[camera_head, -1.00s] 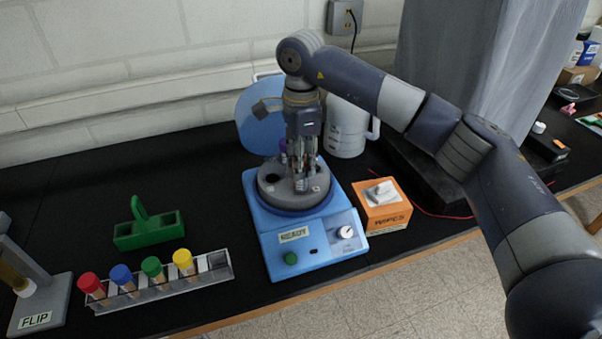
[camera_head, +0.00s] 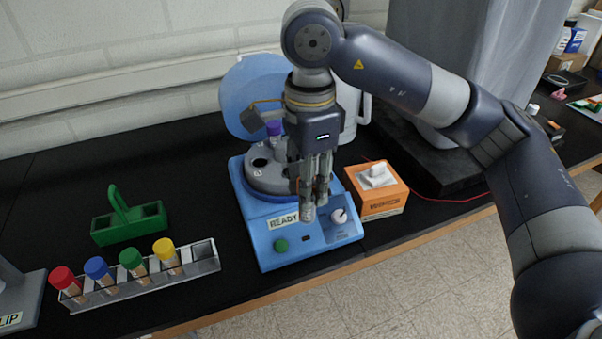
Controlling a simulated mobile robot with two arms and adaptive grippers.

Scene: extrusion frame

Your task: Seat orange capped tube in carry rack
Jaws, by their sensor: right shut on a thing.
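My right gripper (camera_head: 308,208) points down over the front right part of the blue centrifuge (camera_head: 305,258). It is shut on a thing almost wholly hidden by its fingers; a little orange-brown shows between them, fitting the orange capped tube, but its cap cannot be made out. The green carry rack (camera_head: 115,231), with an upright handle, stands on the black bench at the left, well apart from the gripper. Its openings look dark and empty. My left gripper is not in view.
A purple-capped tube (camera_head: 273,128) sits in the grey rotor, the blue lid (camera_head: 245,90) open behind. A grey rack (camera_head: 206,261) holds red, blue, green and yellow capped tubes. An orange box (camera_head: 377,201) stands right of the centrifuge. The bench between carry rack and centrifuge is clear.

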